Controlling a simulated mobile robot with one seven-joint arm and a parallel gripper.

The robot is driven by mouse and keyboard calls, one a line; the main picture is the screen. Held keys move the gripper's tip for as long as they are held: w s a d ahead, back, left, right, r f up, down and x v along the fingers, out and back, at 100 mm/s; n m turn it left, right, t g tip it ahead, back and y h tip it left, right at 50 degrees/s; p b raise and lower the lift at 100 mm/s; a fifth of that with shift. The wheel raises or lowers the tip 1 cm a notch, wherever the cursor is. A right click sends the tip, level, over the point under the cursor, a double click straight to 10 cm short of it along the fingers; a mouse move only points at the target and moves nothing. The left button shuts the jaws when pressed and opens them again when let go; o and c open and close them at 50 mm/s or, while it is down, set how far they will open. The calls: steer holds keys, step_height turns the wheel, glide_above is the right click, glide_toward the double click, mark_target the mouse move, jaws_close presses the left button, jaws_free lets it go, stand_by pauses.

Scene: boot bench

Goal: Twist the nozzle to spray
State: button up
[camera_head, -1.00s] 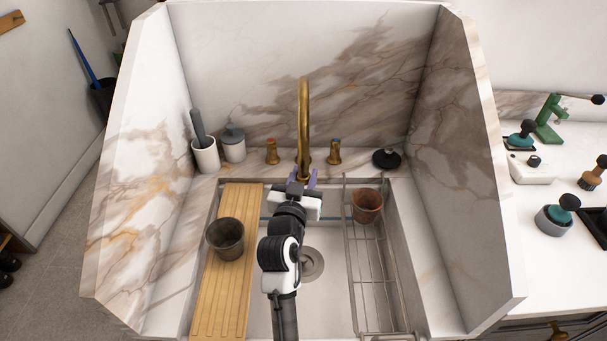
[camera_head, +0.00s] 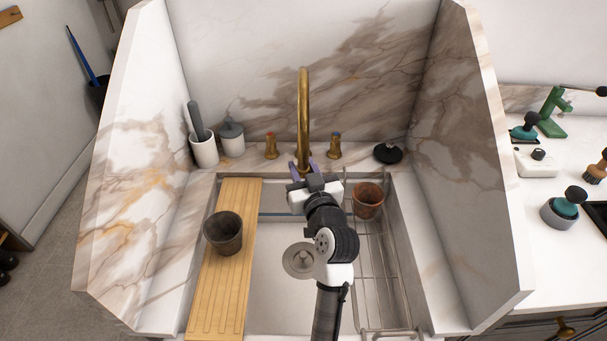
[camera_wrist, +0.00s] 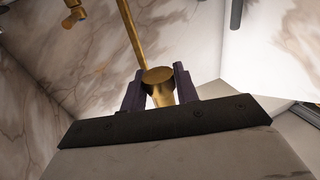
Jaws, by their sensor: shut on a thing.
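The brass faucet (camera_head: 303,110) stands upright at the back of the sink, its tall spout curving over toward the front. In the wrist view, the round brass nozzle end (camera_wrist: 158,76) sits between the two purple fingers of my gripper (camera_wrist: 158,90), which are shut on it, one finger on each side. In the head view, my gripper (camera_head: 305,172) is at the lower front of the faucet, and my wrist hides part of its fingers and the nozzle end.
Brass handles (camera_head: 271,146) (camera_head: 334,146) flank the faucet. A dark pot (camera_head: 223,232) stands on the wooden board (camera_head: 226,295) at left. A terracotta pot (camera_head: 367,200) stands on the wire rack (camera_head: 378,285) at right. The basin around the drain (camera_head: 300,260) is clear.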

steer(key=shift+f+n+g+y+b, duration=0.1)
steer(key=shift+n+g+y+b, duration=0.2)
steer(key=shift+n+y+b, duration=0.35)
steer(key=o, duration=1)
steer(key=shift+c, duration=0.2)
